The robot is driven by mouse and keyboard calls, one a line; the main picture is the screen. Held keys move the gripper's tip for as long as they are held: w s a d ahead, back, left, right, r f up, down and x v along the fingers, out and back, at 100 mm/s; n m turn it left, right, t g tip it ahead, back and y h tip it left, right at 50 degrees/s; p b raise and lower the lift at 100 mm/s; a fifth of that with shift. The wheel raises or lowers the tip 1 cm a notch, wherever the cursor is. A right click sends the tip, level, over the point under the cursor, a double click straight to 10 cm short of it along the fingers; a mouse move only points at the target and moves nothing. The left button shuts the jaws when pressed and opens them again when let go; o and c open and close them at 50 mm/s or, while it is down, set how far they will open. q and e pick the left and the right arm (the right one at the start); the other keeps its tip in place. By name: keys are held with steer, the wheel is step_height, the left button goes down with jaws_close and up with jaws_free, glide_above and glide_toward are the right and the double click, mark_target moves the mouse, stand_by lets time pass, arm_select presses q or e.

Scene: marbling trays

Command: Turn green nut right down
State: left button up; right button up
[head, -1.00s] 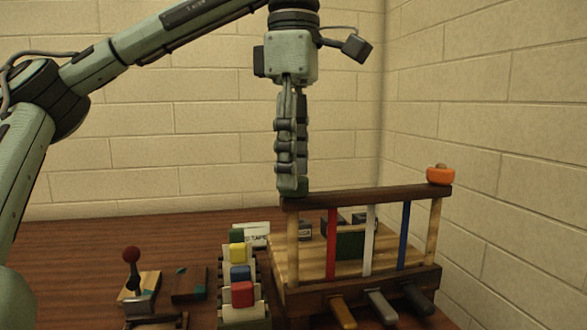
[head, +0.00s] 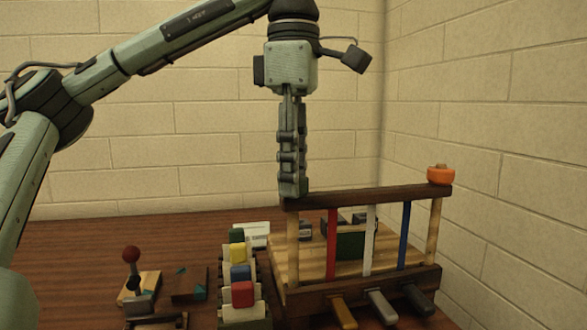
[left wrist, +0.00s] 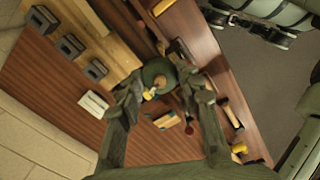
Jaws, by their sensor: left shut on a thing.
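The green nut (left wrist: 158,72) shows in the left wrist view as a round green piece between my left fingertips. In the head view it is mostly hidden by the fingers at the left end of the dark top bar (head: 350,195) of a wooden frame. My left gripper (head: 292,190) points straight down over the left post (head: 293,240) and is shut on the nut. In the left wrist view its fingers (left wrist: 160,90) reach the nut from both sides. How far the nut sits above the bar I cannot tell. My right gripper is not in view.
An orange nut (head: 440,176) sits at the bar's right end. Red, white and blue strips hang below the bar, with several levers in front. A rack of coloured blocks (head: 240,293) and a red-knobbed lever (head: 131,255) stand left. A brick wall is close on the right.

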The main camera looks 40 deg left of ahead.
arm_select(q)
steer(key=shift+n, duration=2)
steer(key=n, duration=0.4)
steer(key=shift+n, duration=0.3)
steer(key=n, duration=0.8)
steer(key=shift+r, duration=0.1)
steer(key=n, duration=0.4)
steer(key=shift+n, duration=0.3)
steer(key=n, duration=0.3)
steer(key=shift+n, duration=0.3)
steer(key=n, duration=0.3)
steer(key=shift+n, duration=2)
